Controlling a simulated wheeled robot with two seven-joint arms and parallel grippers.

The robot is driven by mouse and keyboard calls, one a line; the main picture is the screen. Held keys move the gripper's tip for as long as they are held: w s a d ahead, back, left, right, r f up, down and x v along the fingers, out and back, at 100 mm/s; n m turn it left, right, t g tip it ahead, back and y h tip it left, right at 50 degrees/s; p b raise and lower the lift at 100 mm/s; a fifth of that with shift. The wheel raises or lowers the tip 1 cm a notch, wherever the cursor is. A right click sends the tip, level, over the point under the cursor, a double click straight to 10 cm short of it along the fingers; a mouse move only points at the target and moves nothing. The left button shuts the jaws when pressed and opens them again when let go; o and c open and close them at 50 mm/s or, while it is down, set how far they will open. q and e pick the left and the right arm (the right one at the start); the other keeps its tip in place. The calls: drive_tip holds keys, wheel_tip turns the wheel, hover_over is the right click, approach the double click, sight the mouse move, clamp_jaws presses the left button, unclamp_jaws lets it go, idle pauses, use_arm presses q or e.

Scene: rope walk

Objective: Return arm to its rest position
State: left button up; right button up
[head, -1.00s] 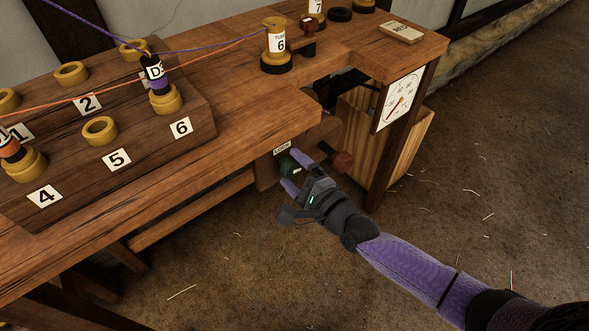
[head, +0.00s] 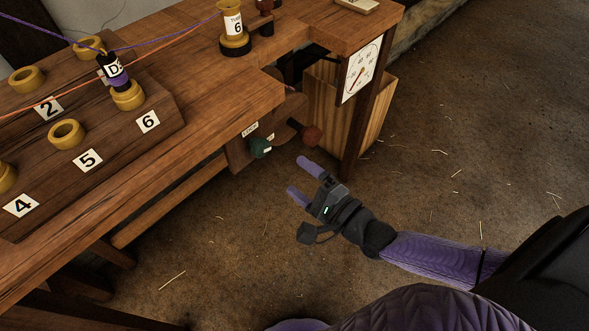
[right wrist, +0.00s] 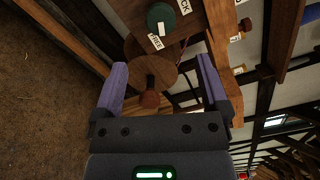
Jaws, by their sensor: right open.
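My right gripper (head: 301,179) is open and empty. It hangs in free air in front of the wooden bench, a little below and to the right of the green knob (head: 260,148) under the lock label. In the right wrist view its two purple fingers (right wrist: 161,85) stand apart. My left gripper is in neither view.
A dial (head: 361,70) and a wooden bin (head: 325,105) are at the bench's right end. The floor (head: 480,130) to the right is clear.

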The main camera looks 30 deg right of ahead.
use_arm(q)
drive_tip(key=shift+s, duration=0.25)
use_arm(e)
drive_tip(key=s+d+f+n+g+h+p, duration=0.3)
drive_tip(key=s+f+n+g, duration=0.3)
drive_tip(key=f, duration=0.3)
drive_tip(key=s+d+f+n+g+h+p, duration=0.2)
drive_tip(key=s+d+f+n+g, duration=0.1)
drive_tip(key=s+f+n, duration=0.45)
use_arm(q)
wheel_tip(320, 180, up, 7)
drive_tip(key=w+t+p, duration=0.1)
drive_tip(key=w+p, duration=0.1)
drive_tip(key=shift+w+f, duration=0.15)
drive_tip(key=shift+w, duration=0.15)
use_arm(e)
drive_tip(key=s+f+n+g+h, duration=0.1)
drive_tip(key=s+f+n+g, duration=0.2)
drive_tip(key=s, duration=0.9)
drive_tip(key=s+a+f+n+g+h, duration=0.1)
drive_tip(key=s+f+n+g, duration=0.3)
drive_tip(key=s, duration=0.8)
drive_tip(key=shift+g, duration=0.8)
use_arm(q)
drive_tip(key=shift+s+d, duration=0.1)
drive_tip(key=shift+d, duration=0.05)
use_arm(e)
drive_tip(key=shift+o, duration=0.3)
drive_tip(key=shift+a+f+n, duration=0.1)
drive_tip(key=shift+n, duration=0.15)
